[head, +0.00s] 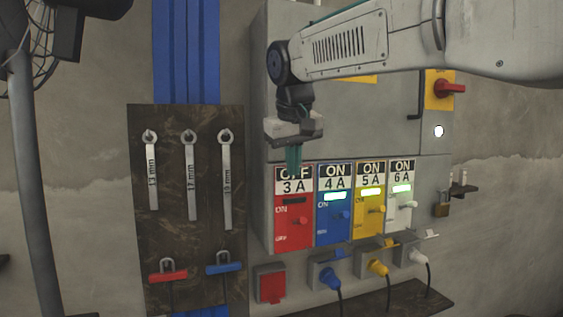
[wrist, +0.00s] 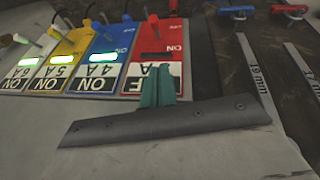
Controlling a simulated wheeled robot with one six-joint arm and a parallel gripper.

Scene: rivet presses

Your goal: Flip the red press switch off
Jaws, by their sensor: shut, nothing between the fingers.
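The red press switch panel (head: 292,228) is the leftmost of the row on the grey cabinet. Its label reads OFF 3 A and its small indicator window is dark. Its short red lever (head: 301,221) sticks out from the lower half of the panel; it also shows in the wrist view (wrist: 153,24). My gripper (head: 293,160) is above the red panel, with its teal fingertips shut and empty, partly covering the OFF label. In the wrist view the closed fingertips (wrist: 157,86) overlap the label end of the red panel, apart from the lever. Whether they touch the panel is unclear.
Blue (head: 333,218), yellow (head: 369,215) and white (head: 402,213) switches beside it read ON with lit green windows. Below are a red socket (head: 270,284) without a plug and plugged cables. Wrenches hang on a dark board (head: 170,235) at left.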

